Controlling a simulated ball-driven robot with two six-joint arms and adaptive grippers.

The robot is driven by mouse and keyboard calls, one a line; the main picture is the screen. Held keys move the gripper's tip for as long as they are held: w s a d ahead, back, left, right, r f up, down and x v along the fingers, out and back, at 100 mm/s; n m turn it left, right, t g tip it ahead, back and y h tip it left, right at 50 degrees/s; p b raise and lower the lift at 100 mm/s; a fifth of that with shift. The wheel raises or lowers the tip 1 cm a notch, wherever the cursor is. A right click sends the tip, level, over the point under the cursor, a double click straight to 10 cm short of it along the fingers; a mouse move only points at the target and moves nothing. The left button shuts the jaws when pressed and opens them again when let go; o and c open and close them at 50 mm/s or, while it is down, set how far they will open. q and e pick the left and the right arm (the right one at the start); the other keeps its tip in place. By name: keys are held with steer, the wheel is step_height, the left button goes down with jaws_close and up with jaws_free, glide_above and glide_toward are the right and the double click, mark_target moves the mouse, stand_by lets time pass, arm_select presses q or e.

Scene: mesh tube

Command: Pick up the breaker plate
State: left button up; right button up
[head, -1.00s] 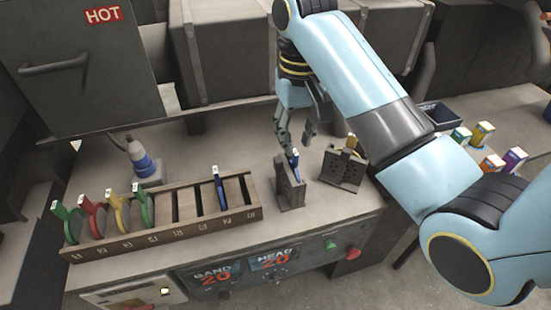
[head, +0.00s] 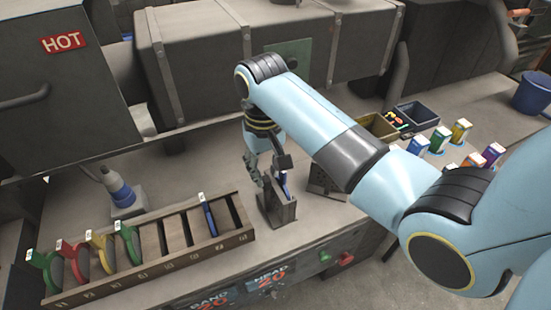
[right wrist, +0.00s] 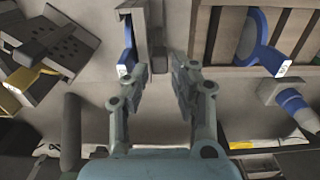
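A blue-handled plate (head: 284,183) stands upright in a narrow grey slotted stand (head: 281,212) on the bench. It is mostly hidden by the stand walls, and I take it for the breaker plate. In the right wrist view its blue handle with a white tag (right wrist: 126,62) shows beside the stand wall (right wrist: 152,35). My right gripper (head: 269,174) is at the stand's top, close to the handle. In the right wrist view the fingers (right wrist: 155,82) are apart with nothing between them, and the handle is near the left fingertip. My left gripper is out of view.
A wooden rack (head: 160,272) to the left holds several coloured ring plates, one blue (head: 208,218). A perforated grey stand (head: 322,182) is close on the right, partly behind my arm.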

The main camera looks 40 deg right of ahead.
steer(key=shift+f, duration=0.7)
steer(key=shift+c, duration=0.8)
jaws_close()
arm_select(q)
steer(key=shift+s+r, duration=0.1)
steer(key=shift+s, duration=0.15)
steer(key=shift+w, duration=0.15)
arm_select(e)
steer(key=shift+w+r, duration=0.1)
